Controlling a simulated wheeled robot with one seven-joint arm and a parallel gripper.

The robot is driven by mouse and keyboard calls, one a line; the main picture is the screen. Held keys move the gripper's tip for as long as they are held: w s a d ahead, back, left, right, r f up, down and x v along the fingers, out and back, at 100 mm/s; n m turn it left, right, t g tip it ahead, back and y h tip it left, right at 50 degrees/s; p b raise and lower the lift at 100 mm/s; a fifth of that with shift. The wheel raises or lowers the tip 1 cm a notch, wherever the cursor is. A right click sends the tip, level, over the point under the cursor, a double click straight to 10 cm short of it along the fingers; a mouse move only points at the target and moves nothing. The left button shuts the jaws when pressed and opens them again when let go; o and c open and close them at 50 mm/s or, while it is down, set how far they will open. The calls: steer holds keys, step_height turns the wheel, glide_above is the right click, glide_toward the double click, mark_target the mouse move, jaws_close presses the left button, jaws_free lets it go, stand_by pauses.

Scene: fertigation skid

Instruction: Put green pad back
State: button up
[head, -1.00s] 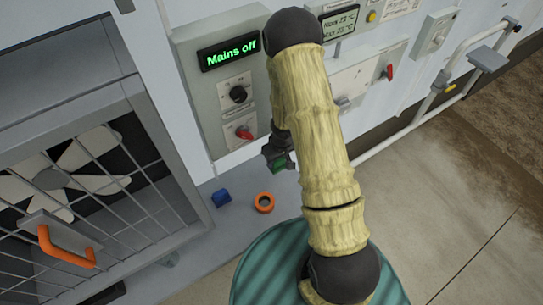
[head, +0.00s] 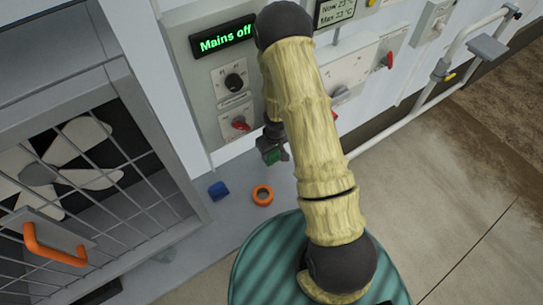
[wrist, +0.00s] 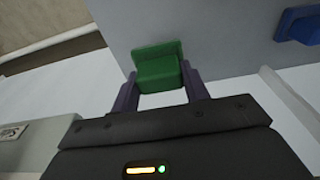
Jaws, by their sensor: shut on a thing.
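The green pad (wrist: 158,68) is between the two fingers of my gripper (wrist: 160,88) in the wrist view, and the fingers are shut on it. In the head view the green pad (head: 271,156) shows small at the tip of my gripper (head: 270,148), partly hidden by the gripper and arm. It is held over or near the grey ledge (head: 232,222) below the control panel. I cannot tell whether the pad touches the ledge.
A blue block (head: 218,190) and an orange ring (head: 262,194) stand on the ledge. A caged fan with an orange handle (head: 52,247) is at left. The panel display (head: 222,40) reads "Mains off", above a black knob (head: 233,82) and red switch (head: 240,124). A white rail (head: 400,125) runs at right.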

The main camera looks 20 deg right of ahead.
mark_target(272, 156)
step_height(272, 156, down, 3)
steer(key=b, duration=0.3)
steer(key=shift+d+f+b, duration=0.1)
steer(key=shift+f+b, duration=0.1)
steer(key=shift+b, duration=0.1)
steer(key=shift+w+f+b, duration=0.15)
steer(key=shift+f+b, duration=0.2)
steer(key=shift+r, duration=0.1)
steer(key=o, duration=0.9)
steer(key=r+p, duration=0.3)
steer(key=r, duration=0.1)
steer(key=s+r+p, duration=0.1)
steer(key=r+p, duration=0.2)
steer(key=r, duration=0.1)
steer(key=r+p, duration=0.3)
steer(key=r, duration=0.1)
steer(key=shift+s+d+p, duration=0.15)
steer(key=shift+p, duration=0.25)
